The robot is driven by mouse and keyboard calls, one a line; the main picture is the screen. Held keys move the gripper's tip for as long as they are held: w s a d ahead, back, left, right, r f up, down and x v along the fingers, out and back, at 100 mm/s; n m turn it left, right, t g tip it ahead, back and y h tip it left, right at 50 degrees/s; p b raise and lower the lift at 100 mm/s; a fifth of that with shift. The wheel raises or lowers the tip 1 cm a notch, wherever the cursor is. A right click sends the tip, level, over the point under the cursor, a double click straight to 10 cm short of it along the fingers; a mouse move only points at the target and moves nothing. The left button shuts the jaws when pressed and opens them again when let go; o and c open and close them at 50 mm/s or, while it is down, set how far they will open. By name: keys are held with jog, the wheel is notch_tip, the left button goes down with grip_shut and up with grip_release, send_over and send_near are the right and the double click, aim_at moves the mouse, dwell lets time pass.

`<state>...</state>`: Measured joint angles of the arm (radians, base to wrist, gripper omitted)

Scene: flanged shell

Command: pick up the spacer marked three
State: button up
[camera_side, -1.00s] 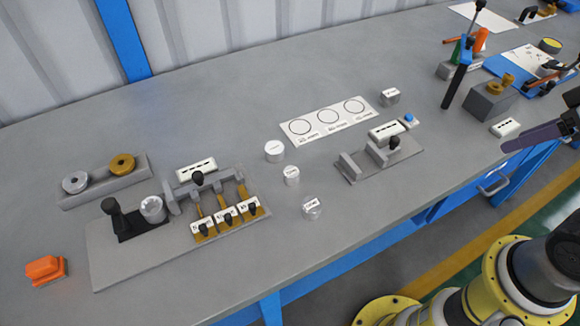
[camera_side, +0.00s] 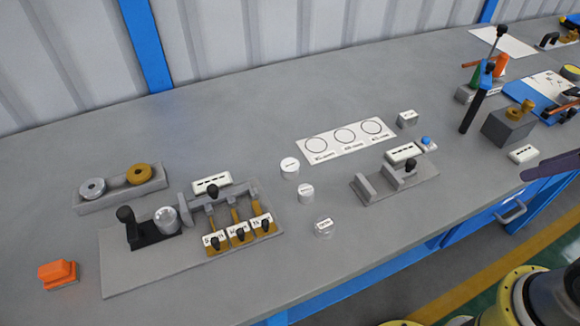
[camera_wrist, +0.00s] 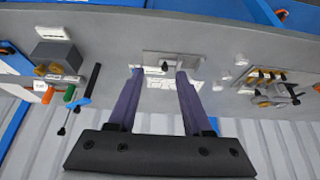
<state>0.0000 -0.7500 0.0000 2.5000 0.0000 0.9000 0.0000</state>
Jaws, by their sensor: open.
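Several short pale cylinders with labelled tops stand on the bench in the side view: one left of centre (camera_side: 290,168), one just below it (camera_side: 306,193), one nearer the front edge (camera_side: 323,228) and one at the back right (camera_side: 407,119). Their marks are too small to read, so I cannot tell which is marked three. My gripper (camera_wrist: 158,74) is open and empty in the wrist view, its two purple fingers apart above the bench. Small pale cylinders (camera_wrist: 227,75) lie to its right there. In the side view only part of a purple finger shows at the right edge.
A white card with three circles (camera_side: 345,140) lies behind a grey fixture (camera_side: 368,189). A plate with lever clamps (camera_side: 125,272), a tray with two rings (camera_side: 87,207) and an orange block (camera_side: 57,274) are at left. Upright tools (camera_side: 480,95) stand at right.

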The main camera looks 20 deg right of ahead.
jog(key=o, duration=0.7)
jog(key=shift+c, duration=0.2)
